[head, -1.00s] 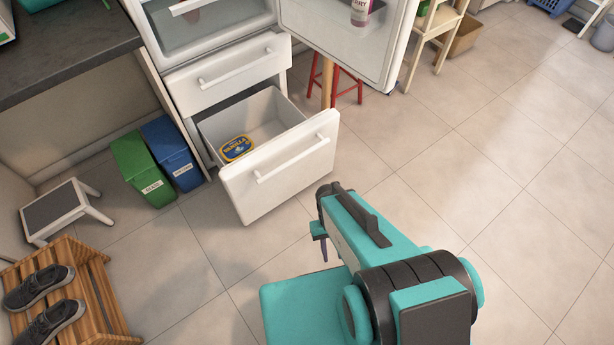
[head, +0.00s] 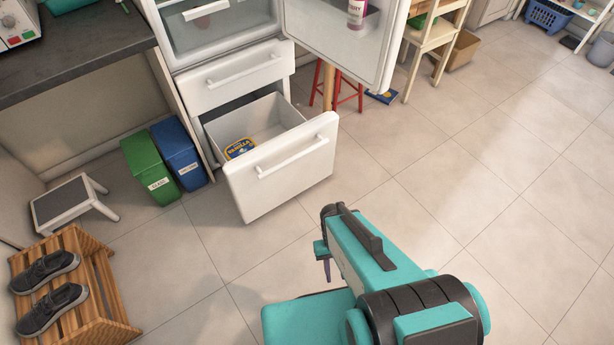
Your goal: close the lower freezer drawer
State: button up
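The lower freezer drawer (head: 290,172) is pulled out from the white fridge. Its front panel has a white bar handle, and a vanilla tub (head: 239,148) lies inside. The upper freezer drawer (head: 238,80) above it is shut. My teal and black arm is in the lower right, in front of the open drawer and apart from it. A small dark part at the arm's far end shows, but my gripper's fingers cannot be made out.
The fridge door (head: 345,40) above stands open, over a red stool (head: 345,95). Green (head: 150,168) and blue (head: 179,155) bins stand left of the drawer. A step stool (head: 72,207) and a shoe rack (head: 100,290) are at left. Floor at right is clear.

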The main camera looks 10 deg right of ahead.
aim_at(293, 155)
jog(key=z, duration=0.2)
jog(key=k, duration=0.1)
jog(key=u, duration=0.25)
jog(key=i, duration=0.9)
jog(key=z, duration=0.85)
jog(key=k, duration=0.3)
jog(key=z, duration=0.15)
